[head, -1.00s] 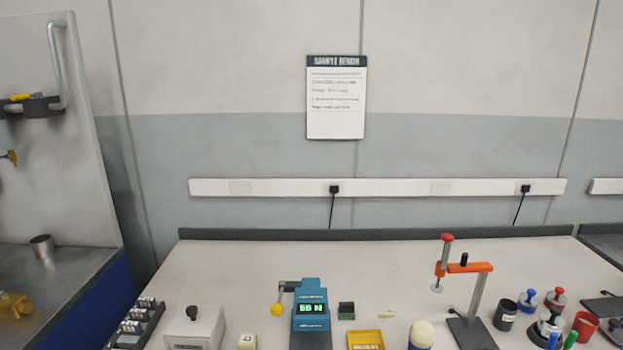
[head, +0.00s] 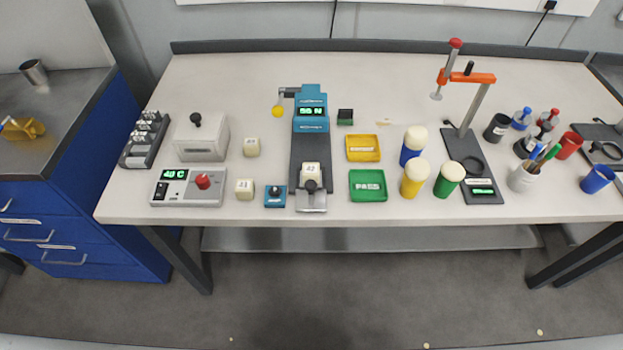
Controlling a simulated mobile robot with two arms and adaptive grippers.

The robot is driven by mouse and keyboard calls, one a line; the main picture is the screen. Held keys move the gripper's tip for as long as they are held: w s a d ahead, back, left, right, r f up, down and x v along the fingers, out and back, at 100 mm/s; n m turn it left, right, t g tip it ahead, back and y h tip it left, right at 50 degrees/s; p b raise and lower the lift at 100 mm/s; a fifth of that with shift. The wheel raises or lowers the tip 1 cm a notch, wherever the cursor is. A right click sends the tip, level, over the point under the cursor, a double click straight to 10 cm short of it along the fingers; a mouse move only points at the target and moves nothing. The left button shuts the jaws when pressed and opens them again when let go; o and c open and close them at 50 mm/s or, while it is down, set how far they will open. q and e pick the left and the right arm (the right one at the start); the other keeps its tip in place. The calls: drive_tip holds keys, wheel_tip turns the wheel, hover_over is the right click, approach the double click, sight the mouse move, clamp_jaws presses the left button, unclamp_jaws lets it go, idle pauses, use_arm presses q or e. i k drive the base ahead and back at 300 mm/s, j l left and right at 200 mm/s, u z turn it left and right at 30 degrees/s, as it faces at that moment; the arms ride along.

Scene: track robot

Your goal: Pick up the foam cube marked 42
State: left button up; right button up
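A second cube (head: 244,189) stands nearer the front edge, right of the control box with the red knob. A third cube (head: 310,171) sits on the dark bed of the blue device (head: 311,110), behind its round dark knob. Each has a dark mark on it, too small to read surely, so I cannot tell which is 42. Neither of my grippers is in view.
The bench (head: 370,85) has free room at the back. A yellow tray (head: 363,148), a green tray (head: 368,186) and several capped cylinders stand right of the device. An orange-armed stand (head: 467,140) and cups are further right. The control box (head: 188,188) is at front left.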

sight(310, 170)
drive_tip(key=j+z, duration=0.4)
drive_tip(key=j, duration=0.2)
drive_tip(key=j+z, duration=0.4)
drive_tip(key=j, duration=0.15)
drive_tip(key=k+j+z, duration=0.2)
drive_tip(key=j+z, duration=0.2)
drive_tip(key=j, duration=0.15)
